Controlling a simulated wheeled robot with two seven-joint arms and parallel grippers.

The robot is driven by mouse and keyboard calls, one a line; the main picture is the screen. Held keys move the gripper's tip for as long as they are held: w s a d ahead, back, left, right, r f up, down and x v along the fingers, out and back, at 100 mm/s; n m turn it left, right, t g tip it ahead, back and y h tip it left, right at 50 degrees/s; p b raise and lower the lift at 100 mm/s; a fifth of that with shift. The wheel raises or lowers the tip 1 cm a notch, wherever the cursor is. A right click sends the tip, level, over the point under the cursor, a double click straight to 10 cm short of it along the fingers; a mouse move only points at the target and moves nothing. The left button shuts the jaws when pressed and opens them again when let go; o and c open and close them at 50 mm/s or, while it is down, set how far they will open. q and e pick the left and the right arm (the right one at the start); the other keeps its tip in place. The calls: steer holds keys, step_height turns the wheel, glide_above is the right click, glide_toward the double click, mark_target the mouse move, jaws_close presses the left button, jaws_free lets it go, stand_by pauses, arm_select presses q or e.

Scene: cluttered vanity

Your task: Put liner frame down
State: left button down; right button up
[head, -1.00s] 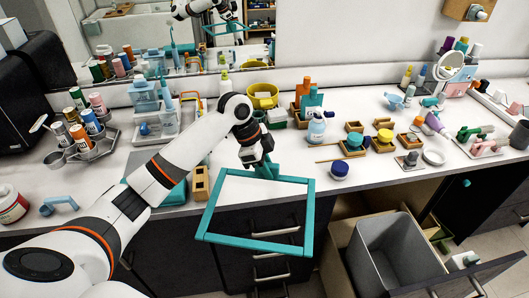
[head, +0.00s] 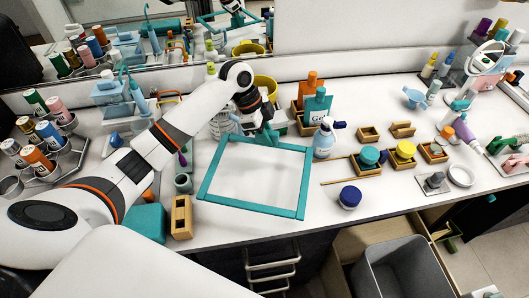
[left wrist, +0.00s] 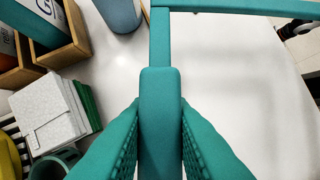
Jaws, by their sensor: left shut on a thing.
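The liner frame (head: 250,205) is a teal square frame. In the head view it is over the white countertop near its front edge, roughly level; I cannot tell whether it touches the top. My left gripper (head: 265,136) is shut on the middle of its far bar. In the left wrist view the teal fingers (left wrist: 160,150) close on both sides of a thick teal part of the frame (left wrist: 160,100).
A blue-lidded jar (head: 349,197) stands right of the frame, and a white spray bottle (head: 324,140) stands behind it on the right. An open drawer with a grey bin (head: 395,268) is below the counter at right.

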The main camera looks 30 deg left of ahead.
arm_select(q)
steer(key=shift+s+f, duration=0.1)
steer(key=shift+f, duration=0.9)
steer(key=shift+f+p, duration=0.35)
steer(key=shift+f, duration=1.65)
steer(key=c, duration=1.3)
jaws_free()
arm_select(e)
steer(key=shift+a+r, duration=0.35)
steer(key=shift+r, duration=0.15)
arm_select(q)
steer(key=shift+a+r, duration=0.3)
steer(key=shift+r, duration=0.25)
steer(key=b+v, duration=0.1)
steer(key=v, duration=1)
arm_select(e)
steer(key=shift+d+f, duration=0.35)
steer(key=shift+f, duration=0.4)
